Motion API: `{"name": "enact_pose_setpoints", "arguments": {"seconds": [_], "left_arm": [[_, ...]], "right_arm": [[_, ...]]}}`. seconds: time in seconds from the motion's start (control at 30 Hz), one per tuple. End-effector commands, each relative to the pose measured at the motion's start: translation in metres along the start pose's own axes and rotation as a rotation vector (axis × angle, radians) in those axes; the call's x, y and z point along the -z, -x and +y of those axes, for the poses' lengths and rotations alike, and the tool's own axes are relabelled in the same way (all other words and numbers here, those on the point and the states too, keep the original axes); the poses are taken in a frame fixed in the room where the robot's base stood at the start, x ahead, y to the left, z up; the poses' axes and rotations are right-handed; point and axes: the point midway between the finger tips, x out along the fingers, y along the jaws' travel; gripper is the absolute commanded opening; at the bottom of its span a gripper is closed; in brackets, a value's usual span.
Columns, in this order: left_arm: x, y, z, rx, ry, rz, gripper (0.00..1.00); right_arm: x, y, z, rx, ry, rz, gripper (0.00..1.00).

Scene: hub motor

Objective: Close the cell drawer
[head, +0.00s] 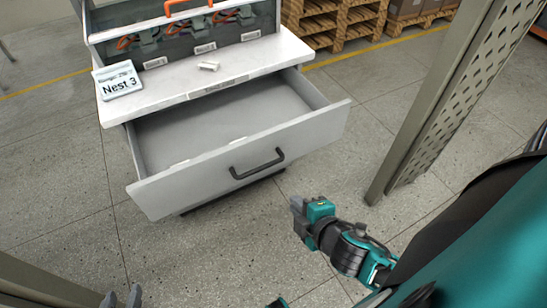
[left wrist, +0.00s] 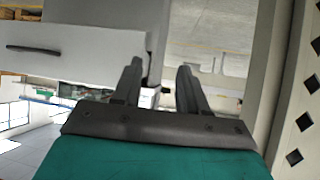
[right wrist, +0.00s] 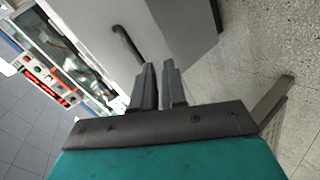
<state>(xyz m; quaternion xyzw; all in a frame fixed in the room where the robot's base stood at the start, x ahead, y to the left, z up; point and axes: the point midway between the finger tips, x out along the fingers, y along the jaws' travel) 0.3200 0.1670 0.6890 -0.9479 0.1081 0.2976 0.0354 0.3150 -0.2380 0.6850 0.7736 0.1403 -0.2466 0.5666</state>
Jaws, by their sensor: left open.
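The cell drawer (head: 232,152) is pulled well out of the white workstation and looks empty inside. Its grey front panel carries a dark bar handle (head: 257,165). The handle also shows in the right wrist view (right wrist: 128,43) and the left wrist view (left wrist: 33,49). My right gripper (head: 297,212) is in front of the drawer, right of the handle and apart from it. My left gripper (head: 122,298) is at the bottom left edge of the head view, short of the drawer front. Its fingers are apart and empty.
A perforated metal post (head: 440,90) stands at right. Wooden pallets (head: 335,22) are behind. The floor before the drawer is open.

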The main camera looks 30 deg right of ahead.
Motion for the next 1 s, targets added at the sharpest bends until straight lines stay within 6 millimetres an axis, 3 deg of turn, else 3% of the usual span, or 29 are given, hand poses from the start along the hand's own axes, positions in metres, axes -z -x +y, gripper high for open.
{"name": "enact_pose_setpoints", "arguments": {"seconds": [0.1, 0.23, 0.4, 0.5, 0.6, 0.77, 1.0], "left_arm": [[-0.015, -0.016, 0.004, -0.010, 0.004, 0.011, 0.43], [-0.027, -0.027, 0.007, -0.019, 0.008, 0.010, 0.43], [-0.040, -0.039, 0.013, -0.035, 0.008, 0.010, 0.43], [-0.042, -0.044, 0.016, -0.042, 0.008, 0.015, 0.43], [-0.043, -0.047, 0.016, -0.044, 0.007, 0.016, 0.43], [-0.037, -0.047, 0.015, -0.044, 0.005, 0.028, 0.43], [-0.035, -0.046, 0.015, -0.044, 0.005, 0.028, 0.43]], "right_arm": [[-0.021, -0.013, -0.003, -0.093, 0.408, -0.055, 0.00], [-0.033, -0.018, 0.007, -0.206, 0.843, -0.131, 0.00], [-0.033, -0.018, 0.020, -0.365, 1.356, -0.244, 0.00], [-0.028, -0.016, 0.025, -0.445, 1.576, -0.306, 0.00], [-0.023, -0.013, 0.029, -0.503, 1.718, -0.350, 0.00], [-0.018, -0.012, 0.034, -0.541, 1.806, -0.383, 0.00], [-0.013, -0.039, 0.053, -0.543, 1.804, -0.387, 0.00]]}}
